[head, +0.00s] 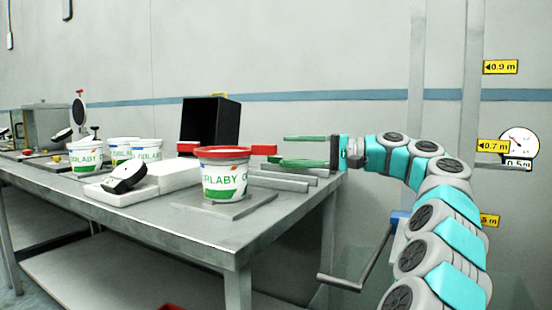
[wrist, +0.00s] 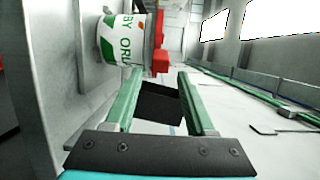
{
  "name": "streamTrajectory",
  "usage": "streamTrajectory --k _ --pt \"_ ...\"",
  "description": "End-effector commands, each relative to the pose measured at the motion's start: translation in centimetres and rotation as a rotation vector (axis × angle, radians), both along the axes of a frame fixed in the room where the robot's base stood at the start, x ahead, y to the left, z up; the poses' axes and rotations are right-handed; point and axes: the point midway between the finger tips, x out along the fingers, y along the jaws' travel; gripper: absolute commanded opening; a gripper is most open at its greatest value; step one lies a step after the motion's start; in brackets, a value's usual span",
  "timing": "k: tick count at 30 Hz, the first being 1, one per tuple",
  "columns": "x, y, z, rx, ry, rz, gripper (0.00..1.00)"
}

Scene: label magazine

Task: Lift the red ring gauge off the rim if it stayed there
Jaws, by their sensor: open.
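The red ring gauge (head: 222,153) sits around the rim of a white tub with green lettering (head: 224,182). Its red block handle (head: 263,150) sticks out to the right. In the wrist view the ring gauge (wrist: 158,30) shows edge-on against the tub (wrist: 120,40). My gripper (head: 284,150) is open and empty, with its two green fingers pointing left at the handle. In the wrist view the handle lies just beyond the gap between the fingertips (wrist: 156,72). I cannot tell whether the handle's end is between them.
The tub stands on a grey plate (head: 250,204) near the table's front right corner. A white block with a black round device (head: 125,178) is left of it. Several similar tubs (head: 120,152) stand further left. A black open box (head: 210,122) is behind.

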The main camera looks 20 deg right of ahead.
Motion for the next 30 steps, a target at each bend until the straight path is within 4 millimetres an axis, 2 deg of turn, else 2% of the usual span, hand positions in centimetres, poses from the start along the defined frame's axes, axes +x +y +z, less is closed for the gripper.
streamTrajectory --k 2,3,9,19,30 --pt "0.6 1.0 -0.4 -0.001 0.000 0.002 0.55" --pt "0.9 1.5 0.2 0.001 0.000 0.004 0.55" --pt "2.0 2.9 0.2 0.000 -0.001 0.002 0.55" --pt "2.3 3.1 0.1 -0.001 -0.001 0.000 0.55" --pt "2.3 3.1 0.1 -0.001 -0.001 -0.001 0.35"
